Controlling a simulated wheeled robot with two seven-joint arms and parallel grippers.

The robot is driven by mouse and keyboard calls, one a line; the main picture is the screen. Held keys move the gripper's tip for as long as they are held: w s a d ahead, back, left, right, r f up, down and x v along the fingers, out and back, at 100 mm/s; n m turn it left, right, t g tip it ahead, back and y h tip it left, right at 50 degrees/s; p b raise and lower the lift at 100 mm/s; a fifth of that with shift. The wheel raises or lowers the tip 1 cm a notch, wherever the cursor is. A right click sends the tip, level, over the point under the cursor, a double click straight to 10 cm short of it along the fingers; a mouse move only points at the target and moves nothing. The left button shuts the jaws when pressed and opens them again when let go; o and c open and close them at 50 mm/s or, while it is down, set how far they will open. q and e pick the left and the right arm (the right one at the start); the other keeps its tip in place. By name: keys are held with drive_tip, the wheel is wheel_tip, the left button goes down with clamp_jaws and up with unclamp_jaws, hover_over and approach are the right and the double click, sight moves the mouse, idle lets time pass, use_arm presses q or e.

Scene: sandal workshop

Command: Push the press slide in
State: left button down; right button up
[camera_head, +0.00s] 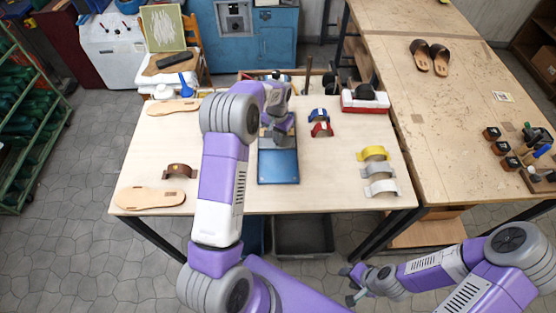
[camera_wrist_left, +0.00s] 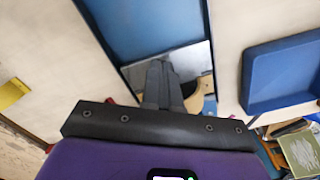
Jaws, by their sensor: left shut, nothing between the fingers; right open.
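The press slide appears as a blue panel (camera_head: 278,166) lying lengthwise on the table, with a grey metal plate at its far end. In the left wrist view the blue panel (camera_wrist_left: 150,28) runs up from the metal plate (camera_wrist_left: 195,58). My left gripper (camera_head: 277,139) is shut and empty over the plate end; its fingertips (camera_wrist_left: 160,72) overlap the plate in the wrist view. I cannot tell whether they touch it. My arm and gripper hide much of the far end. My right gripper (camera_head: 350,284) is open and empty, in front of the table and low.
A blue tray (camera_wrist_left: 283,72) lies beside the panel in the wrist view. Sandal soles (camera_head: 150,197), a brown strap (camera_head: 180,171), red and blue straps (camera_head: 321,129) and yellow and white straps (camera_head: 374,153) lie around.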

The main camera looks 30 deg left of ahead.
use_arm(q)
wheel_tip(320, 180, up, 6)
drive_tip(key=p, duration=0.3)
drive_tip(key=shift+s+f, duration=0.1)
drive_tip(key=shift+s, duration=0.05)
drive_tip(key=shift+f, duration=0.1)
idle(0.3)
